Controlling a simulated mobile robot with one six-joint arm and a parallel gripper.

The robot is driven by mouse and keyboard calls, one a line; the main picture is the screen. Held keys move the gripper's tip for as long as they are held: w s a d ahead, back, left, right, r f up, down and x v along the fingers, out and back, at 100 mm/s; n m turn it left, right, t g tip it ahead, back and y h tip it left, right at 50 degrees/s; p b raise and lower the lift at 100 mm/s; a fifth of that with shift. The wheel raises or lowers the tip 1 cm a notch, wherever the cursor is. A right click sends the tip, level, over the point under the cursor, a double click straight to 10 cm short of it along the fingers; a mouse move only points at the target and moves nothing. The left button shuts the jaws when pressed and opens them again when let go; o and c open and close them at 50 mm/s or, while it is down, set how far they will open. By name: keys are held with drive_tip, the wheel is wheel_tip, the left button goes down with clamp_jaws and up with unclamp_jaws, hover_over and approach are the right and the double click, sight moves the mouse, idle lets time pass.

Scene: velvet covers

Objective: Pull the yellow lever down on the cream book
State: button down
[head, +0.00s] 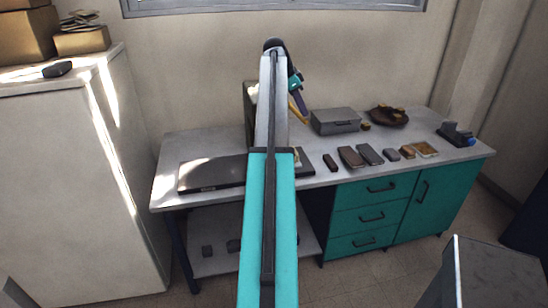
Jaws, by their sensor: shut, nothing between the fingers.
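My gripper (301,110) is over the back of the workbench, pointing down to the right, with its fingers shut and empty. A small yellow piece (297,118), which looks like the lever, shows right beside the fingertips. Whether they touch it I cannot tell. An upright dark-framed thing (249,108) stands behind my arm, with a pale patch near its top. It may hold the cream book, but my arm covers most of it, so I cannot make the book out.
The workbench (400,130) carries a dark flat slab (212,175), a grey box (335,121), a brown bowl (389,116) and several small blocks along its front right. A white cabinet (80,190) stands left. A grey box-like thing (490,275) is at lower right.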

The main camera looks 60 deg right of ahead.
sight(300, 119)
drive_tip(key=shift+f, duration=0.2)
drive_tip(key=shift+f+b, duration=0.45)
drive_tip(key=shift+f, duration=0.75)
drive_tip(key=shift+f+b, duration=0.45)
drive_tip(key=shift+f, duration=0.75)
drive_tip(key=shift+w+d+f, duration=0.1)
drive_tip(key=shift+f, duration=0.05)
drive_tip(key=shift+w+d+f+b, duration=0.15)
drive_tip(key=shift+f+b, duration=0.1)
drive_tip(key=shift+f, duration=0.35)
drive_tip(key=shift+w+d+f+b, duration=0.1)
drive_tip(key=shift+f+b, duration=0.15)
drive_tip(key=shift+f, duration=0.45)
